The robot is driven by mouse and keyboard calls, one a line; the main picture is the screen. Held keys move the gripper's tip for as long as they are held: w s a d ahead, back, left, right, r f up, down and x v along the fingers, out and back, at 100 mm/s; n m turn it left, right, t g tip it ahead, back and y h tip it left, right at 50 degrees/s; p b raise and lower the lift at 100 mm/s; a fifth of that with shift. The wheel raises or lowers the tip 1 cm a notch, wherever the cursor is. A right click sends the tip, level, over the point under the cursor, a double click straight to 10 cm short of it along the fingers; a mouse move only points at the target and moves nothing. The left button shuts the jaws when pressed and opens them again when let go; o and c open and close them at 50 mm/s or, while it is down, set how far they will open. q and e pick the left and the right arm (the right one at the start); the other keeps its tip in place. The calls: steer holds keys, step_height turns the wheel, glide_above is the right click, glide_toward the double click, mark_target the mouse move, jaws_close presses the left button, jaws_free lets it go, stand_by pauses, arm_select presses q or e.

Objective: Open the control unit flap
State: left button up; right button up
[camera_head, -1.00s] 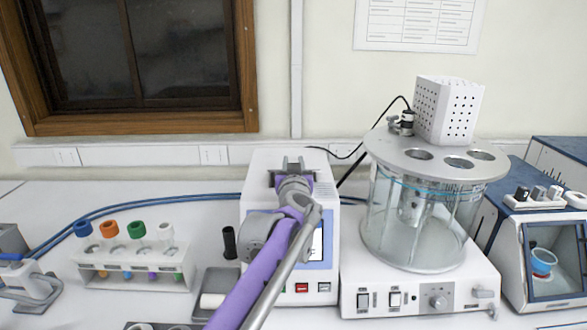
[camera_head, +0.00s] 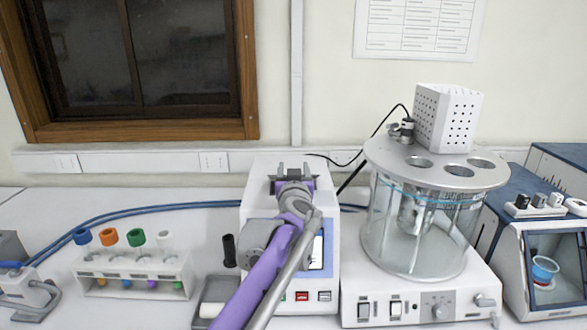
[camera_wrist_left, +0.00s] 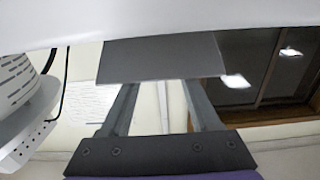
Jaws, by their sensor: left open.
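The control unit (camera_head: 262,205) is a white box with a blue front panel, a screen and a red switch, in the middle of the head view. My left arm crosses in front of it and hides part of its front. My left gripper (camera_head: 294,167) is open at the unit's top, fingers pointing to the back wall. A dark grey plate lies at the fingers; it shows in the left wrist view (camera_wrist_left: 160,58) across the fingertips, below a white surface. I cannot tell whether the fingers touch it, or which part is the flap. My right gripper is not in view.
A glass bath (camera_head: 415,235) on a white base (camera_head: 470,280) stands close to the unit's right. A test tube rack (camera_head: 130,285) with coloured caps stands to the left. Blue hoses (camera_head: 150,206) run behind it. A blue-and-white device (camera_head: 515,245) is at the far right.

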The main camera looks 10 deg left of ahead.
arm_select(q)
steer(key=s+d+b, duration=0.1)
steer(key=s+d, duration=0.1)
steer(key=s, duration=0.7)
steer(key=shift+s, duration=0.35)
